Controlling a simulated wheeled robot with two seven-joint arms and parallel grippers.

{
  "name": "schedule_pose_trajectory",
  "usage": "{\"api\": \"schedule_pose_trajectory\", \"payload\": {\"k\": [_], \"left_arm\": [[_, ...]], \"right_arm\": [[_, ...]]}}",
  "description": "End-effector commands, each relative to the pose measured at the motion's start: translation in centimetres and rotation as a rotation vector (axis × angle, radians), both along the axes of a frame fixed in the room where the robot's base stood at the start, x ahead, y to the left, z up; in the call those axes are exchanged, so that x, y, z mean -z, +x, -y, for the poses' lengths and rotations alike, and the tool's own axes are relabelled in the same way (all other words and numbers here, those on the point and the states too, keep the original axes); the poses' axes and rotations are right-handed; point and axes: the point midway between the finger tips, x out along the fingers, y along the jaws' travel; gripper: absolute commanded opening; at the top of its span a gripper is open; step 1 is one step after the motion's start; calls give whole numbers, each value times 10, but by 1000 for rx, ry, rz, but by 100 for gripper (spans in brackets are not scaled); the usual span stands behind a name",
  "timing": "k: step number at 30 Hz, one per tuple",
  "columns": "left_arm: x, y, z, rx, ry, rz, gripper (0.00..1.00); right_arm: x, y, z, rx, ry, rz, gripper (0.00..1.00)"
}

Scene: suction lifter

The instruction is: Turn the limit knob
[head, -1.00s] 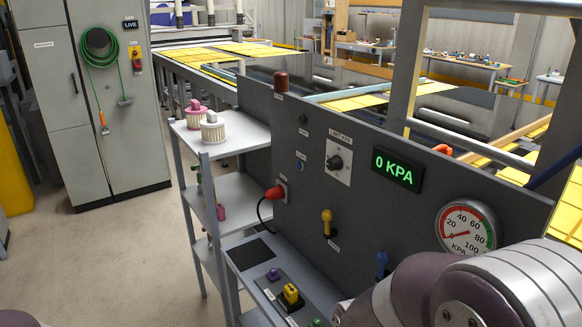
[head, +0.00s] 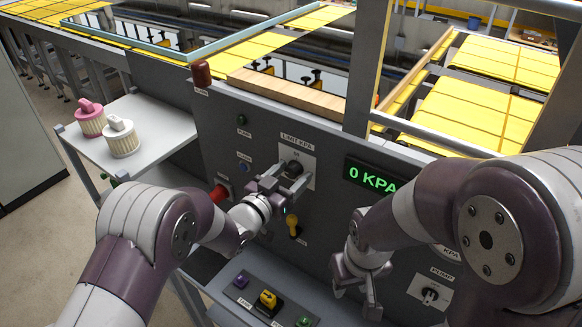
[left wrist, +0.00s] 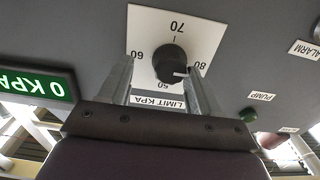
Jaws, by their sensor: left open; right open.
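The limit knob (head: 294,168) is a black round knob on a white square plate (head: 308,153) on the dark panel. In the left wrist view the knob (left wrist: 169,64) shows upside down, with numbers around it and a white mark on its lower right side. My left gripper (head: 284,184) is at the knob, open. In the left wrist view its two fingers (left wrist: 160,85) stand to either side of the knob, with a gap on the left; whether the right finger touches it I cannot tell. My right gripper (head: 358,290) is open and empty, low in front of the panel.
A green display (head: 372,178) reads 0 KPA right of the knob. A shelf (head: 165,150) with two filters stands left. A ledge with buttons (head: 268,299) lies under the panel.

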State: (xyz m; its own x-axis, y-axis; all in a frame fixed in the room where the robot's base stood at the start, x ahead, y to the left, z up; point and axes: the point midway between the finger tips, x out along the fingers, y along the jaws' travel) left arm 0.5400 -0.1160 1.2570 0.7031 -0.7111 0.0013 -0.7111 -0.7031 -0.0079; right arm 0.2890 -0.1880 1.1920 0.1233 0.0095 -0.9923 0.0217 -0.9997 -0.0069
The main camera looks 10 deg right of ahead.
Motion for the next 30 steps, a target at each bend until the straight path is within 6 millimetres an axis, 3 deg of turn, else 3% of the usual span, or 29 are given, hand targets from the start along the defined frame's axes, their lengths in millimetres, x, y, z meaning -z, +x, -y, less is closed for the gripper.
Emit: {"api": "schedule_pose_trajectory", "payload": {"k": [11,15,30], "left_arm": [[1,5,4,-2,1,-1,60],[0,5,4,-2,0,0,14],[2,5,3,-2,-69,-67,13]], "right_arm": [[-2,0,0,0,0,0,43],[-2,0,0,0,0,0,43],[8,0,0,0,0,0,43]]}}
